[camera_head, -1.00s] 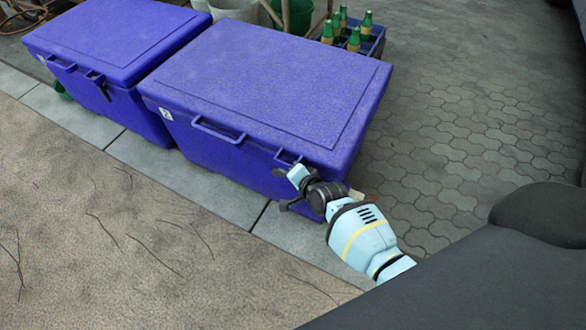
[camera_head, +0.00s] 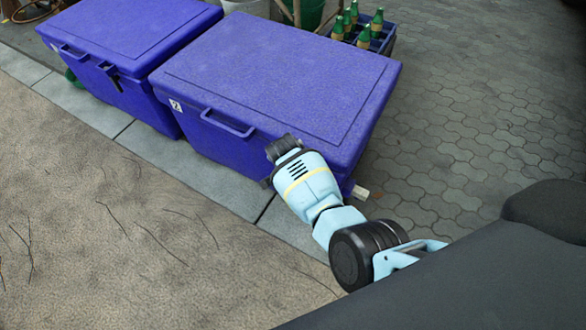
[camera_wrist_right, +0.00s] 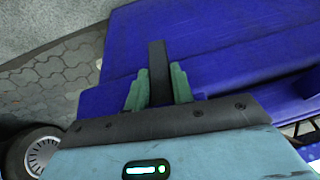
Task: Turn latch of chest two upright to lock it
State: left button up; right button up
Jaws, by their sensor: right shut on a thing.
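Chest two (camera_head: 270,88) is the nearer blue chest, with a "2" label on its front left and its lid down. My right arm reaches to its front right, and its forearm hides the gripper and the latch in the head view. In the right wrist view my right gripper (camera_wrist_right: 158,76) has green fingers on both sides of the dark bar-like latch (camera_wrist_right: 157,52), shut on it, against the blue chest front. The latch lies along the fingers in that view; its angle to the chest is hard to tell. My left gripper is not in view.
Another blue chest (camera_head: 130,40) stands to the left, close beside chest two. A crate (camera_head: 378,45) with several green bottles stands behind chest two. A small pale block (camera_head: 361,192) lies by its right front corner. Paving on the right is free.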

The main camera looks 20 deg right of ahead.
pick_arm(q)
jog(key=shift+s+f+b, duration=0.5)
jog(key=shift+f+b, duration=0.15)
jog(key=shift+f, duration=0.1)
pick_arm(e)
jog(key=shift+g+h, duration=0.5)
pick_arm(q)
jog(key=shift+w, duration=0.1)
pick_arm(e)
jog(key=shift+w, duration=0.1)
jog(key=o, duration=1)
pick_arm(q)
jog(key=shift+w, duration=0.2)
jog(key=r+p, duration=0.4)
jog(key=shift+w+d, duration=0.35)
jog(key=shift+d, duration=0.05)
pick_arm(e)
jog(key=v, duration=0.7)
jog(key=shift+a+r, duration=0.1)
jog(key=shift+r, duration=0.3)
